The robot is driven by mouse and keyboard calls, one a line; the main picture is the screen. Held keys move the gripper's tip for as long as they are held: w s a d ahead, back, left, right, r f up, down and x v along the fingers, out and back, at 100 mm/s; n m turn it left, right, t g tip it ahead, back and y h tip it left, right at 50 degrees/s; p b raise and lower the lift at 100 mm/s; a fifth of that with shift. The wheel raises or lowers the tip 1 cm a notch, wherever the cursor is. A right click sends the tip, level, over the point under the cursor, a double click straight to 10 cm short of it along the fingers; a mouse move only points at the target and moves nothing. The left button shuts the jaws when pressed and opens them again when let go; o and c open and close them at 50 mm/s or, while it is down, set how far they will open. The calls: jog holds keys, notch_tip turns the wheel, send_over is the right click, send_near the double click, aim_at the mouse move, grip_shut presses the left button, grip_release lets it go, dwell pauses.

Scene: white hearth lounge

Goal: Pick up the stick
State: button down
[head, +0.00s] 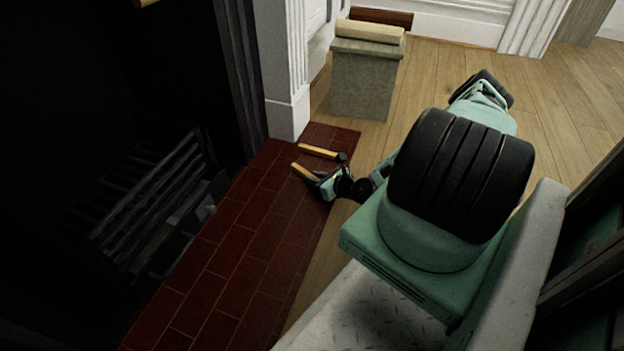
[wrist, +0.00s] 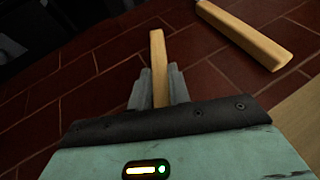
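A pale wooden stick (head: 303,172) is at my gripper (head: 318,182) over the red brick hearth. In the wrist view the stick (wrist: 158,62) lies between the two grey fingers (wrist: 160,88), which appear closed against its sides. Its far end sticks out past the fingertips, and its near end is hidden by the gripper body. I cannot tell whether it touches the bricks. A second wooden stick (head: 318,151) lies on the hearth just beyond, apart from the fingers. It also shows at the top right of the wrist view (wrist: 245,35).
The brick hearth (head: 235,260) runs along a dark fireplace with a metal grate (head: 150,200) on the left. A grey stone block (head: 363,85) with a pale piece (head: 370,31) on top stands beyond, beside a white column (head: 285,70). Wooden floor (head: 550,100) is open at right.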

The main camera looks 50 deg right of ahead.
jog(key=shift+d+r+p, duration=0.1)
jog(key=shift+r+p, duration=0.25)
jog(key=shift+r, duration=0.05)
notch_tip(320, 180, up, 9)
jog(key=p, duration=0.6)
